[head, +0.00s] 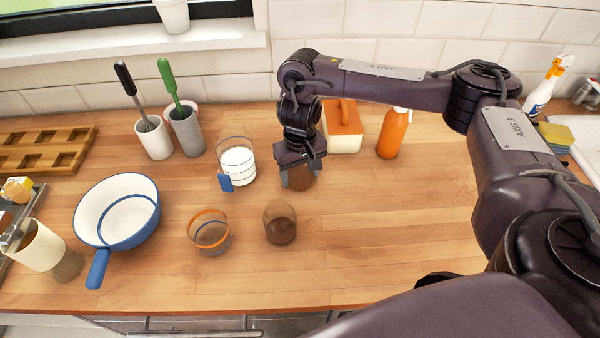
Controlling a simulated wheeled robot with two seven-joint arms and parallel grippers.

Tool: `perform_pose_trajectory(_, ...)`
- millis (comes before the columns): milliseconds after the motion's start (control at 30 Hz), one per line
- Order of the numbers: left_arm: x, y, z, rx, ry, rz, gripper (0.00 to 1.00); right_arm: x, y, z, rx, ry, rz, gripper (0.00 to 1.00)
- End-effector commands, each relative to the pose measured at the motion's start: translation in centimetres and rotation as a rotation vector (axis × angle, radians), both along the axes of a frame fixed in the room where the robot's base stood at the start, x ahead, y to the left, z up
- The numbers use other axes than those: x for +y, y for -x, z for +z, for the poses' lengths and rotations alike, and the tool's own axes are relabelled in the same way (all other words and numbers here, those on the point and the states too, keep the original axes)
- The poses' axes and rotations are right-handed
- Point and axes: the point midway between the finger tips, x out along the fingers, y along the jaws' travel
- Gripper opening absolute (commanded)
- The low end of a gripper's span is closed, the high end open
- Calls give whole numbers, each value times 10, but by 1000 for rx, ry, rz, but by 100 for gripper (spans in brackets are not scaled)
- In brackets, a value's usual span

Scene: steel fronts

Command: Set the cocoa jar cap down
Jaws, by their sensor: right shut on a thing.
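The cocoa jar (280,228) is a clear, uncapped jar with dark brown powder in it, standing upright on the wooden counter near the middle. My right gripper (300,172) points down behind the jar and slightly to its right. It is shut on a round brown cap (304,182), partly hidden by the fingers. The cap is apart from the jar; whether it touches the counter I cannot tell. My left gripper is not in view.
An orange-rimmed glass (209,240) stands left of the jar, and a glass of white contents (238,165) behind it. A blue-handled pan (118,232) is at left. An orange bottle (393,134) and orange-topped box (342,138) stand behind. Counter right of the jar is clear.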

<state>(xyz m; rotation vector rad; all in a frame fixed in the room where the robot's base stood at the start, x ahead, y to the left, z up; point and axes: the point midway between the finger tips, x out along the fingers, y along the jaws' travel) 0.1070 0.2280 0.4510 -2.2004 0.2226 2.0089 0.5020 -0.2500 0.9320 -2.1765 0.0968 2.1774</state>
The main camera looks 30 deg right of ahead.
Motion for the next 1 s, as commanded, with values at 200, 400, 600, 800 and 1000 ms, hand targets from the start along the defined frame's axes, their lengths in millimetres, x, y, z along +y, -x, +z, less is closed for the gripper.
perform_pose_trajectory(200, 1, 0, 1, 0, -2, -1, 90, 0, 0, 1, -1, -1, 1, 31)
perform_pose_trajectory(400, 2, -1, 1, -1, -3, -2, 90, 0, 0, -1, -1, -1, 1, 75)
perform_pose_trajectory(600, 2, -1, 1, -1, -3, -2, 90, 0, 0, -1, -1, -1, 1, 84)
perform_pose_trajectory(800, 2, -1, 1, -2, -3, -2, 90, 0, -1, 1, -2, -1, 1, 84)
perform_pose_trajectory(1000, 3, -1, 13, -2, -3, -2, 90, 0, -2, 32, -6, 0, 3, 84)
